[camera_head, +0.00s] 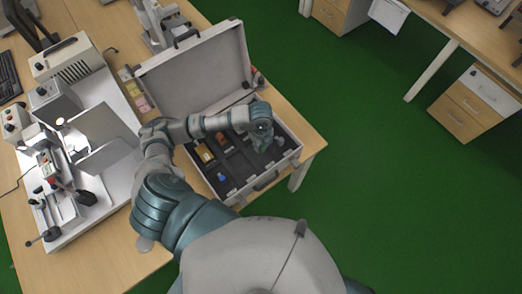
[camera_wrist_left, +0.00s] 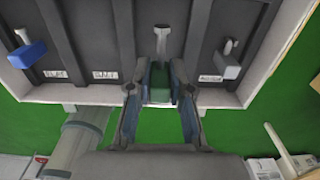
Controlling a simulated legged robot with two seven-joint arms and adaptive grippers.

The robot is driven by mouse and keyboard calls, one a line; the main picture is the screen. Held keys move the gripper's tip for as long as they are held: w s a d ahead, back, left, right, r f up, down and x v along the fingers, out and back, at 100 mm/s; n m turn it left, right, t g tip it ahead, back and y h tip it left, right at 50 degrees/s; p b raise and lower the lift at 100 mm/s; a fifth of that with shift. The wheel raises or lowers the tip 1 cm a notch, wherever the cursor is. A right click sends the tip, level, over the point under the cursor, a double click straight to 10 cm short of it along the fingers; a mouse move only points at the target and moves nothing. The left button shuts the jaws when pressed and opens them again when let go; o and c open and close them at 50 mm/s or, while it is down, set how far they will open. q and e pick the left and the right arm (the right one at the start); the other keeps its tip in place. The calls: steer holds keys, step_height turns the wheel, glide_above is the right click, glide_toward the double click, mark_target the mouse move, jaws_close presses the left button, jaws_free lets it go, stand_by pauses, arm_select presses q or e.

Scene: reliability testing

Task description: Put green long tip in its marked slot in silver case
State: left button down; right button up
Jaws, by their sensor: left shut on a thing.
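The open silver case (camera_head: 240,196) stands on the wooden table, its lid tilted back. My left gripper (camera_head: 263,147) is over the right part of its dark, divided inside. In the left wrist view my left gripper (camera_wrist_left: 160,78) is shut on the green long tip (camera_wrist_left: 160,95), whose grey shaft (camera_wrist_left: 162,42) points up the picture, between two dividers. I cannot tell whether the tip touches the compartment floor. White labels (camera_wrist_left: 105,75) lie along the case's near edge; the fingers hide any label at the middle compartment. My right gripper is not in view.
In the left wrist view a blue tip (camera_wrist_left: 28,54) lies in a left compartment and a grey tip (camera_wrist_left: 228,66) in a right one. A yellow item (camera_head: 205,153) sits farther left in the case. Lab equipment (camera_head: 75,165) crowds the table left of it. Green floor lies right.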

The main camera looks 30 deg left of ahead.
arm_select(q)
steer(key=shift+f, duration=2.45)
steer(key=c, duration=1.1)
jaws_free()
steer(key=shift+o, duration=0.2)
steer(key=shift+r, duration=0.1)
step_height(320, 180, up, 12)
